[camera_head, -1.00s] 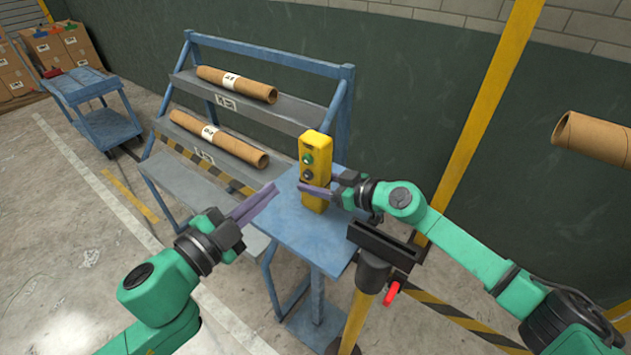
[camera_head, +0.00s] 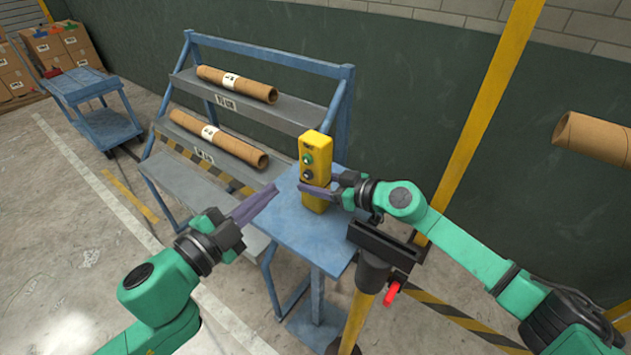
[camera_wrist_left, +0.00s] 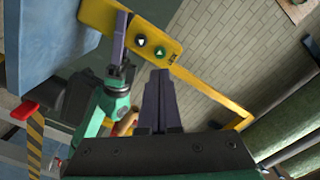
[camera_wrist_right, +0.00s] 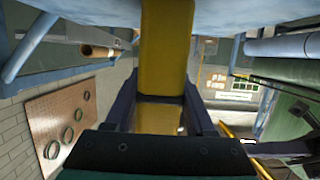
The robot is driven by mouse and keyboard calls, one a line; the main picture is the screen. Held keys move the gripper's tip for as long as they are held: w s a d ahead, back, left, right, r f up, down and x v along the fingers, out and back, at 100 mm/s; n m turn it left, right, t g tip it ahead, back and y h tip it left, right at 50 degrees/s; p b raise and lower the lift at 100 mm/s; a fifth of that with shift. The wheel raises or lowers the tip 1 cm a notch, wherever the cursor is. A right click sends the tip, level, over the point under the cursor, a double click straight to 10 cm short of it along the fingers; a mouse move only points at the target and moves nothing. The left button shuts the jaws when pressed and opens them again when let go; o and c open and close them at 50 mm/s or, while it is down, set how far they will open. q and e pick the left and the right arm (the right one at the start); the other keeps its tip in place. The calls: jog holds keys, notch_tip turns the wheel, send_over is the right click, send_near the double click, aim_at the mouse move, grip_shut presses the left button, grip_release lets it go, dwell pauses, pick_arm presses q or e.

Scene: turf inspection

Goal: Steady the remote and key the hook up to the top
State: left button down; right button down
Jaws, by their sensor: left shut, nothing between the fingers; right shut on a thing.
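The remote (camera_head: 316,165) is a yellow box standing upright on the small blue table, with a green button (camera_head: 308,158) above a dark one. My right gripper (camera_head: 318,190) is shut on the lower part of the remote from the right. The right wrist view shows the yellow body (camera_wrist_right: 165,45) between its fingers. My left gripper (camera_head: 274,190) is shut and empty, left of the remote and apart from it. In the left wrist view, its closed fingers (camera_wrist_left: 160,75) are below the remote's button face (camera_wrist_left: 155,48). I cannot make out the hook.
The blue table (camera_head: 310,235) stands beside a blue rack (camera_head: 175,180) holding two cardboard tubes. Another tube (camera_head: 595,138) shows raised at the right, its support out of view. A yellow post (camera_head: 480,130) rises behind. A blue cart (camera_head: 105,128) stands far left.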

aim_at(307, 160)
dwell(0.6)
pick_arm(q)
jog(key=m+g+h, duration=0.1)
jog(key=m+g, duration=0.2)
jog(key=g, duration=0.1)
jog(key=a+m+g+h, duration=0.1)
jog(key=m+g+h, duration=0.1)
jog(key=m+g, duration=0.1)
jog(key=m+g+h, duration=0.1)
jog(key=m+g, duration=0.3)
jog(key=g, duration=0.1)
jog(key=shift+a+h, duration=0.3)
jog(key=w+d, duration=0.5)
jog(key=w, duration=0.2)
jog(key=shift+d, duration=0.15)
dwell(1.4)
jog(key=shift+w+d, duration=0.25)
jog(key=shift+w, duration=0.1)
